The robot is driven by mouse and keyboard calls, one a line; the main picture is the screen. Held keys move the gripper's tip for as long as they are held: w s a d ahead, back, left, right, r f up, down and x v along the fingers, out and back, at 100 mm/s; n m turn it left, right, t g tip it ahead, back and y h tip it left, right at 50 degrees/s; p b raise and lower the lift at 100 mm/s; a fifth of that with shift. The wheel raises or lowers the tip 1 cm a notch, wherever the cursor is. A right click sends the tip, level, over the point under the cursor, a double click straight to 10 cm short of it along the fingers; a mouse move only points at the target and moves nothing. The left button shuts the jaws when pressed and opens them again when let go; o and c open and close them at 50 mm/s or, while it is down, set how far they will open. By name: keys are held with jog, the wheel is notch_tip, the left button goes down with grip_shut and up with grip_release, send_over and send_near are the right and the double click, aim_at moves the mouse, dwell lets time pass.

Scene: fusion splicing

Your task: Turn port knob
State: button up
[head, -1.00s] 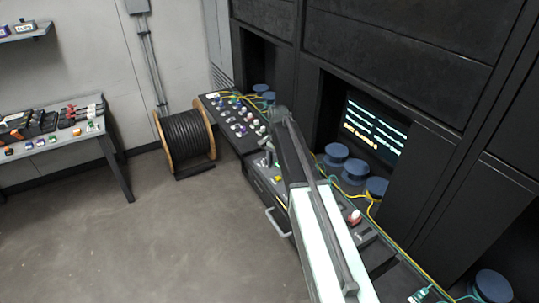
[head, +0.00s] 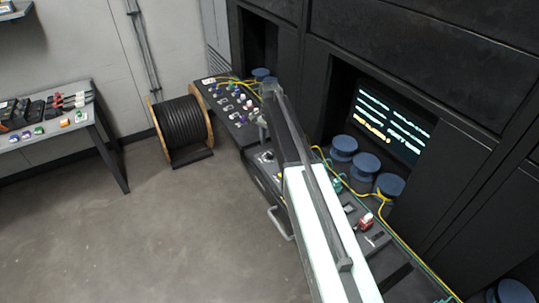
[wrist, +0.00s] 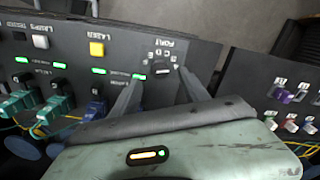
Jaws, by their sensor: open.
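The port knob (wrist: 162,69) is a small dark knob on the black panel in the wrist view, below an upside-down label that seems to read PORT, with small marks around it. My gripper (wrist: 160,78) is open, with one grey finger to the left of the knob and the other to the right. I cannot tell whether either finger touches it. In the head view my gripper (head: 263,130) is over the console near its front edge, small and partly hidden by my arm.
A yellow button (wrist: 97,48) and several green lights are left of the knob in the wrist view. Teal and blue connectors (wrist: 55,95) with yellow cables stand nearby. In the head view a lit screen (head: 392,122) and blue round spools (head: 365,166) are to the right. A cable reel (head: 182,130) stands left on open floor.

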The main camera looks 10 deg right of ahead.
aim_at(271, 154)
jog(key=f+b, duration=0.2)
jog(key=f, duration=0.1)
jog(key=f+b, duration=0.2)
jog(key=f, duration=0.1)
jog(key=shift+d+b, duration=0.2)
jog(key=shift+b, duration=0.2)
jog(key=shift+s+r, duration=0.1)
jog(key=shift+r, duration=0.05)
